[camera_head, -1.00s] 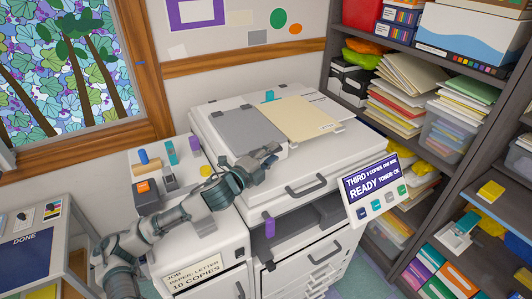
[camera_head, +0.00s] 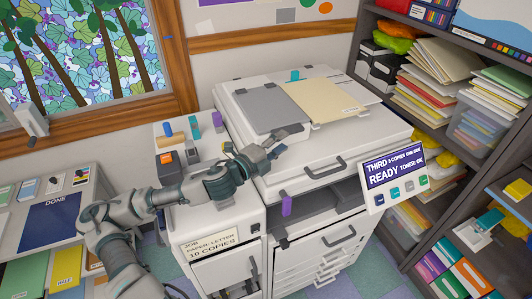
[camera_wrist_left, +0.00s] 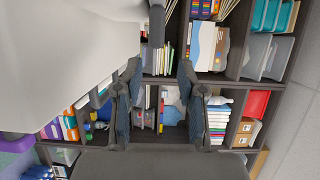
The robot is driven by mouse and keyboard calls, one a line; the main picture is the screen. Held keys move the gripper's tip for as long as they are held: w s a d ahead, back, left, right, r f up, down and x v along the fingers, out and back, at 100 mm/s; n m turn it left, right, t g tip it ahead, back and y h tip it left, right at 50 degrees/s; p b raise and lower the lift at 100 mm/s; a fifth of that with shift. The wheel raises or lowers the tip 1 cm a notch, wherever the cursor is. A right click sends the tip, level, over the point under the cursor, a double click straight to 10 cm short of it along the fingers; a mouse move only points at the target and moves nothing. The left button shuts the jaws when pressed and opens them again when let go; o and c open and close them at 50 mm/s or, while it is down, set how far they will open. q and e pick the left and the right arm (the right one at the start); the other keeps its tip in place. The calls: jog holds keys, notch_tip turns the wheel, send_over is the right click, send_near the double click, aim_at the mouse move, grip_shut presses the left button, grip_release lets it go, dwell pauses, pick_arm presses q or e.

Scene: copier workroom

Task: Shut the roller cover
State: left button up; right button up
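The copier (camera_head: 330,152) stands in the middle of the head view. On its top are a grey panel (camera_head: 268,108) and a beige sheet or folder (camera_head: 325,100). I cannot tell for sure which part is the roller cover. My left gripper (camera_head: 267,152) is at the left front edge of the copier's upper part, below the grey panel. I cannot tell whether it touches. In the left wrist view its two fingers (camera_wrist_left: 157,103) are apart with nothing between them, and a white surface (camera_wrist_left: 65,45) lies beside them. My right gripper is not in view.
A side unit (camera_head: 225,215) with small blocks on top adjoins the copier's left. A display panel (camera_head: 392,180) reading READY juts out at right front. A purple lever (camera_head: 286,205) sticks up at the front. A full shelf (camera_head: 400,90) stands right; a DONE table (camera_head: 45,215) stands left.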

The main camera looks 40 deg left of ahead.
pick_arm(q)
jog(key=shift+s+d+f, duration=0.1)
jog(key=shift+s, duration=0.8)
jog(key=s, duration=0.3)
jog(key=shift+s+a, duration=0.25)
jog(key=shift+s, duration=0.15)
jog(key=shift+a, duration=0.1)
